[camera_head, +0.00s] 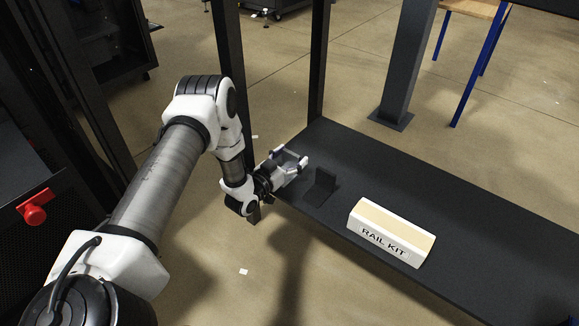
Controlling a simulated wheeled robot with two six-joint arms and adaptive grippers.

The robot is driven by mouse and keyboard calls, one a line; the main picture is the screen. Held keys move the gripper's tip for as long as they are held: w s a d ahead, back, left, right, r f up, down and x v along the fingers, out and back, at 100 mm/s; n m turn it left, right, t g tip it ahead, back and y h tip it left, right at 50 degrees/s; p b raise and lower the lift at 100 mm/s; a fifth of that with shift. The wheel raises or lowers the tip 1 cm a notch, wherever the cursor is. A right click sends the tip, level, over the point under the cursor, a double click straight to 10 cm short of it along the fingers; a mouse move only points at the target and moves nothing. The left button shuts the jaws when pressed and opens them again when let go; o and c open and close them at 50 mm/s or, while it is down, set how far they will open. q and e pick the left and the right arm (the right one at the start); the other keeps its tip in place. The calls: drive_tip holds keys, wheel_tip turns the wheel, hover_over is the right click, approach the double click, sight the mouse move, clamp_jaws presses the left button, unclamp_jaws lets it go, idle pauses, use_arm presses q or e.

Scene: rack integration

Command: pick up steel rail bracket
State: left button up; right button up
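The steel rail bracket (325,183) is a small dark L-shaped piece, with one plate standing upright on the black shelf. It is hard to tell from the shelf by colour. My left gripper (292,157) is just to the left of the bracket, over the shelf's left end. Its fingers look spread apart, with nothing seen between them. It appears apart from the bracket. My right gripper is not in view.
A white box labelled RAIL KIT (391,232) lies on the black shelf (470,225), right of the bracket. Dark rack posts (318,60) rise at the shelf's far-left corner and nearby. The shelf is bare behind and right of the box.

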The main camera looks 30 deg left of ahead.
use_arm(q)
drive_tip(key=c, duration=0.8)
drive_tip(key=shift+o, duration=0.2)
